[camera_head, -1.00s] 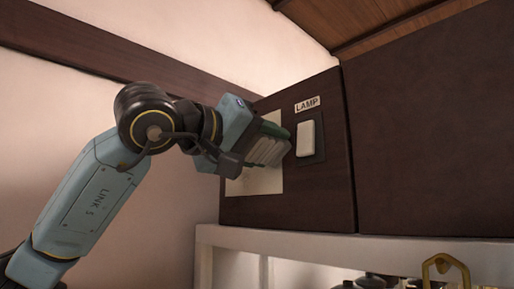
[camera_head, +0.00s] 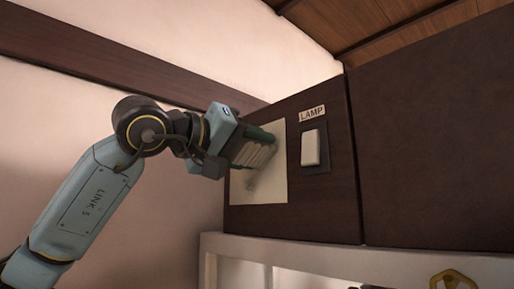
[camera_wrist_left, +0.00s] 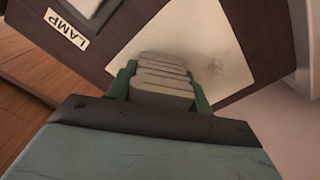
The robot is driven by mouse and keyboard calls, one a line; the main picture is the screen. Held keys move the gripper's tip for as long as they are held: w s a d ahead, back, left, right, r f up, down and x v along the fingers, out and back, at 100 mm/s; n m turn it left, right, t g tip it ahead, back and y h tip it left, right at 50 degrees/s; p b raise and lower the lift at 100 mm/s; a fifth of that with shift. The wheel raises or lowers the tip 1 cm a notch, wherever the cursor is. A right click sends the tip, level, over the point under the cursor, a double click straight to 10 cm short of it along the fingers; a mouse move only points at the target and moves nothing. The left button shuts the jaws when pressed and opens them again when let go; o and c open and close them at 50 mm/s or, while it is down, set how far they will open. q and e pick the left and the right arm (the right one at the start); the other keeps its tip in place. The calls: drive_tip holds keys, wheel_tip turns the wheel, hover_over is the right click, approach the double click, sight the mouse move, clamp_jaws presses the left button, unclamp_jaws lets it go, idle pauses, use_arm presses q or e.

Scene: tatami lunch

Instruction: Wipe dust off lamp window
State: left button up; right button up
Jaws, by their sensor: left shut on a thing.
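The lamp window (camera_head: 272,187) is a pale panel on the dark cabinet side, left of the white lamp switch. It also shows in the left wrist view (camera_wrist_left: 205,35), with a dark smudge of dust on its surface. My left gripper (camera_head: 250,150) is shut on a ribbed, light grey block-like wiper (camera_wrist_left: 160,77) between its green fingers. The wiper is in front of the window's upper left part; I cannot tell if it touches. The gripper hides part of the window. My right gripper is not in view.
The white lamp switch (camera_head: 311,148) sits under a LAMP label (camera_head: 312,113), close to the right of the window. A dark cabinet face (camera_head: 430,130) stands at right. A pale shelf (camera_head: 300,252) runs below, with a brass-coloured handle (camera_head: 455,281) at lower right.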

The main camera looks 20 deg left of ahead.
use_arm(q)
drive_tip(key=w+a, duration=0.2)
drive_tip(key=a, duration=0.4)
drive_tip(key=shift+w+a, duration=0.2)
drive_tip(key=shift+w, duration=0.15)
drive_tip(key=shift+s, duration=0.1)
drive_tip(key=shift+b+v, duration=0.3)
drive_tip(key=shift+v, duration=2.6)
drive_tip(key=shift+s, duration=0.1)
drive_tip(key=v, duration=0.3)
